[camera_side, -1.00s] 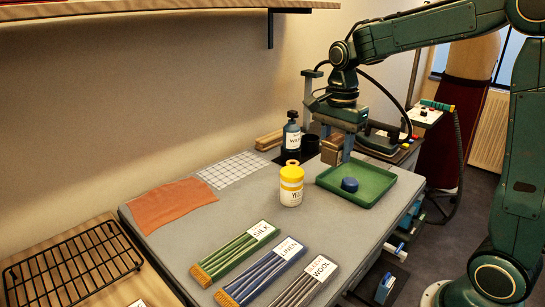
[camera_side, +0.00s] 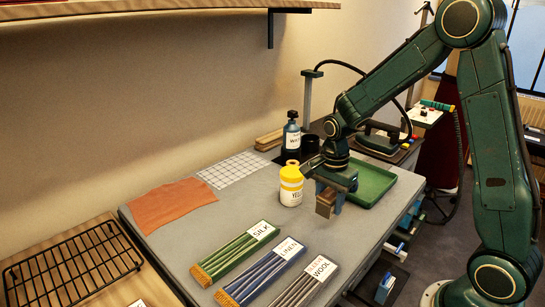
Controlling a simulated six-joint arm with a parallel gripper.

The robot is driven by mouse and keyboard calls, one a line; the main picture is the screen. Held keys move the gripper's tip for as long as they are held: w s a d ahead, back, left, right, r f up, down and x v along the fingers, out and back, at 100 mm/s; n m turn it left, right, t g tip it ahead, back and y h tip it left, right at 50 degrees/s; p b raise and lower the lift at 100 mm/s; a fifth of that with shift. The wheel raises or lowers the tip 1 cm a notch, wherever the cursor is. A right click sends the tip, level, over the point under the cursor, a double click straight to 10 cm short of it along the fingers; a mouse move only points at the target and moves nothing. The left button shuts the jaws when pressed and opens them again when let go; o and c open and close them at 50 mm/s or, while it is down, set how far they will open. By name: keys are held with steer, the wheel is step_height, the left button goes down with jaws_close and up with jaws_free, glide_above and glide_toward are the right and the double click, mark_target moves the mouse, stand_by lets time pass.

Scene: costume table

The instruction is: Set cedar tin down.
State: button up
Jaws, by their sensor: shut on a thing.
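The cedar tin (camera_side: 326,205) is a small brown, boxy thing between the jaws of my gripper (camera_side: 330,200). My gripper points down and is shut on it. The tin is low over the grey table (camera_side: 225,227), right of the yellow-and-white bottle (camera_side: 291,186) and in front of the green tray (camera_side: 376,184). I cannot tell whether the tin touches the table. My gripper and wrist hide the left part of the tray.
Green silk (camera_side: 235,252), blue linen (camera_side: 263,272) and grey wool (camera_side: 300,287) bundles lie at the front. An orange cloth (camera_side: 172,205) and a white grid sheet (camera_side: 233,170) lie further back. A dark blue bottle (camera_side: 292,137) stands behind. Bare table lies left of the bundles.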

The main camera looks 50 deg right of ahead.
mark_target(330, 193)
steer(key=shift+f, duration=2.35)
steer(key=shift+f, duration=0.1)
steer(key=o, duration=1)
step_height(330, 193, up, 11)
steer(key=shift+r, duration=0.65)
steer(key=shift+r, duration=0.1)
